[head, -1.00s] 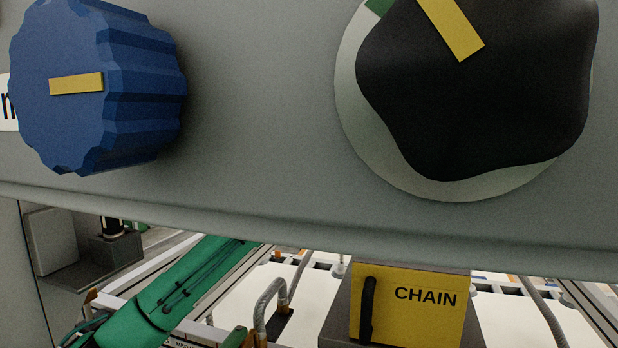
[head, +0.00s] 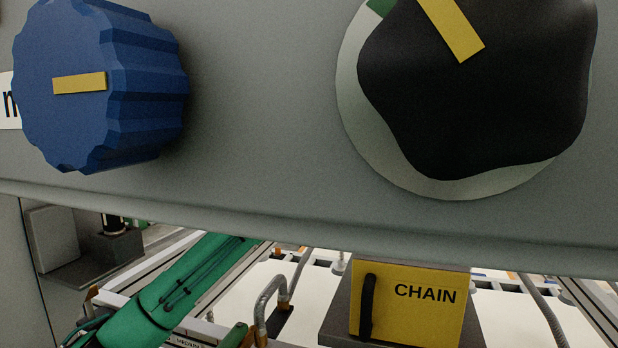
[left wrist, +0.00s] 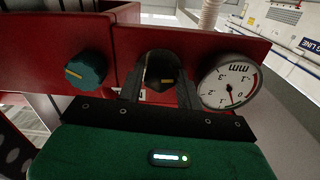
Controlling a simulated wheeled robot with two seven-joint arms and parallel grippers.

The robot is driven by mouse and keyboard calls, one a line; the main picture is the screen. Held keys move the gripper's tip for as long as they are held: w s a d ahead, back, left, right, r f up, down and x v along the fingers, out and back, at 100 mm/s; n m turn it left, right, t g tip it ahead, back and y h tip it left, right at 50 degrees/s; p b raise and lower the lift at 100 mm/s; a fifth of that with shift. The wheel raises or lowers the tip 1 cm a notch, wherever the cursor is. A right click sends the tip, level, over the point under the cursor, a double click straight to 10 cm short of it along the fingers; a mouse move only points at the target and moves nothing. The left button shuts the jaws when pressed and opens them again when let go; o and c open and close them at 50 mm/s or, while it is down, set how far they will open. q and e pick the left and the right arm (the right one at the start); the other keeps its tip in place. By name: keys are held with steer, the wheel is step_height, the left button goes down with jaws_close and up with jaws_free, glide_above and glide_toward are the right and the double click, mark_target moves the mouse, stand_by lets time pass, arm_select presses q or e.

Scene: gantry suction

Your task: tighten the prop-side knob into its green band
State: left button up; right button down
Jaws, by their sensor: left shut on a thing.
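In the left wrist view my left gripper (left wrist: 158,88) has its two black fingers around a dark knob (left wrist: 165,74) with a yellow mark, on a red panel. It is shut on this knob, and the fingers hide its sides. A round white gauge (left wrist: 230,83) marked MM, appearing upside down, stands right of it; its thin needle points down in the picture. In the head view a large black lobed knob (head: 475,95) with a yellow mark covers most of a pale disc; a bit of green (head: 381,6) shows at the disc's upper left. No gripper fingers show there.
A blue ribbed knob (head: 95,120) sits left on the grey panel (head: 270,130) in the head view. Below are a yellow CHAIN box (head: 415,315), hoses and pale plates. In the wrist view a teal knob (left wrist: 86,69) is left of my fingers, with a gap between.

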arm_select(q)
steer(key=m, duration=0.4)
steer(key=shift+p, duration=0.3)
stand_by(0.4)
steer(key=o, duration=1)
steer(key=b+v, duration=0.6)
steer(key=v, duration=0.7)
steer(key=shift+s+a+b, duration=0.2)
steer(key=shift+s+b, duration=0.15)
